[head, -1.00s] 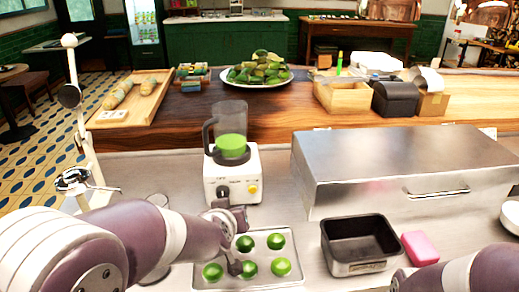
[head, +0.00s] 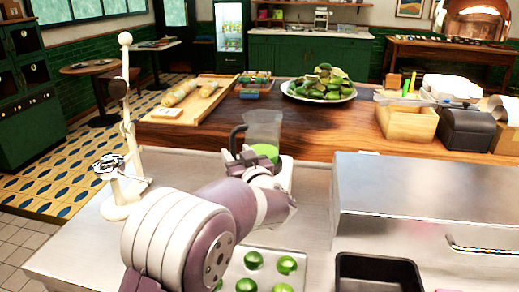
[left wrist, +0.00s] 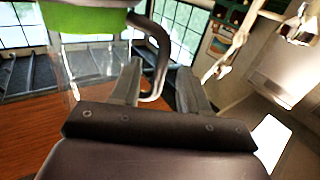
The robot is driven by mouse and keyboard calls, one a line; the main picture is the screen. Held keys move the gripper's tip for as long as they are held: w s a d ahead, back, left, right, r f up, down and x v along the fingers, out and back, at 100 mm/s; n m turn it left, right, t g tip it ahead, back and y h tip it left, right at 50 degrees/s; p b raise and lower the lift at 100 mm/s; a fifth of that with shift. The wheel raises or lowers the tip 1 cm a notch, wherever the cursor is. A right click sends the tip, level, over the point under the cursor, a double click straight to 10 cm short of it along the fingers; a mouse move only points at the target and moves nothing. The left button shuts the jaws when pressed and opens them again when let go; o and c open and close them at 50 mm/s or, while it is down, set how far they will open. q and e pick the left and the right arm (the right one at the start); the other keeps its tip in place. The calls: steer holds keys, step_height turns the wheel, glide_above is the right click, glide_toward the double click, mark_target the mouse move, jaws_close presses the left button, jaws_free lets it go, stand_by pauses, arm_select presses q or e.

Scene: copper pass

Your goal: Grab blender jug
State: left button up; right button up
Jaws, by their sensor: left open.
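The blender jug (head: 264,128) is clear with green contents and a dark handle (head: 235,136) on its left side. It appears to sit on its white base (head: 287,174), which my left arm mostly hides. My left gripper (head: 243,157) is at the handle side of the jug, in front of it. In the left wrist view the jug's green part (left wrist: 85,18) is at the upper left. The curved handle (left wrist: 160,55) shows between the two spread fingers of my left gripper (left wrist: 158,84). I cannot tell whether they touch it. My right gripper is out of view.
A tray of limes (head: 254,261) lies below my left arm. A steel box (head: 420,190) and a black pan (head: 378,272) are to the right. A white stand (head: 126,130) rises at the left. Behind are a wooden tray (head: 195,100) and a plate (head: 318,98) of green produce.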

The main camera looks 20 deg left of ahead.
arm_select(q)
steer(key=x, duration=0.5)
steer(key=shift+f, duration=0.2)
steer(key=shift+s, duration=0.1)
steer(key=c, duration=0.4)
jaws_close()
stand_by(0.5)
